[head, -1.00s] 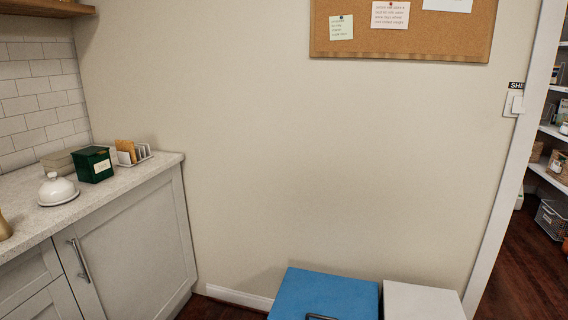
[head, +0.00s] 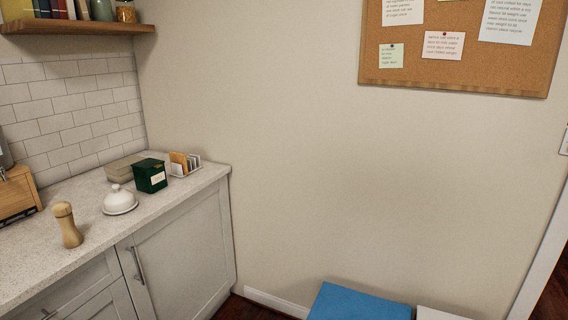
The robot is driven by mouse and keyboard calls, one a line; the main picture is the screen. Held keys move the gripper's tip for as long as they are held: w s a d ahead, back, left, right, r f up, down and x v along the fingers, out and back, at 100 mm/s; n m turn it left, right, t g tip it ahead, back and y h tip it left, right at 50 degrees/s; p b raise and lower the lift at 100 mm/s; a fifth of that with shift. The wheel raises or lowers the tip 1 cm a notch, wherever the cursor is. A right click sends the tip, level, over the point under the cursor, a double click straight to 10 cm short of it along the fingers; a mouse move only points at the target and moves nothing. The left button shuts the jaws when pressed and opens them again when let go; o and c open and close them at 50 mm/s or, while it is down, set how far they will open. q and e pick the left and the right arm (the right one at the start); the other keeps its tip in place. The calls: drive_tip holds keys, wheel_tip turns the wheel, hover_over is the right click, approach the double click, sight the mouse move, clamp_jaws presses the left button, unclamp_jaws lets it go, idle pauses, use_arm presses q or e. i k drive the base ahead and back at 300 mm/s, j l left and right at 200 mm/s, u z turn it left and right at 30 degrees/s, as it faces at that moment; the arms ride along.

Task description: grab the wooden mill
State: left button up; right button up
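The wooden mill (head: 68,225) stands upright on the light speckled counter (head: 92,248), at the left of the head view near the counter's front edge. It is pale wood with a rounded top and a narrower neck. Nothing covers it. Neither of my grippers shows in the head view.
A white domed dish (head: 119,201) stands right of the mill. Behind it are a green box (head: 150,176), a grey-beige box (head: 122,170) and a toast rack (head: 184,164). A wooden box (head: 16,194) is at the left edge. A shelf (head: 80,27) hangs above. A blue box (head: 358,304) is low in front.

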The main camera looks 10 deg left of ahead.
sight(72, 237)
drive_tip(key=u, duration=1.6)
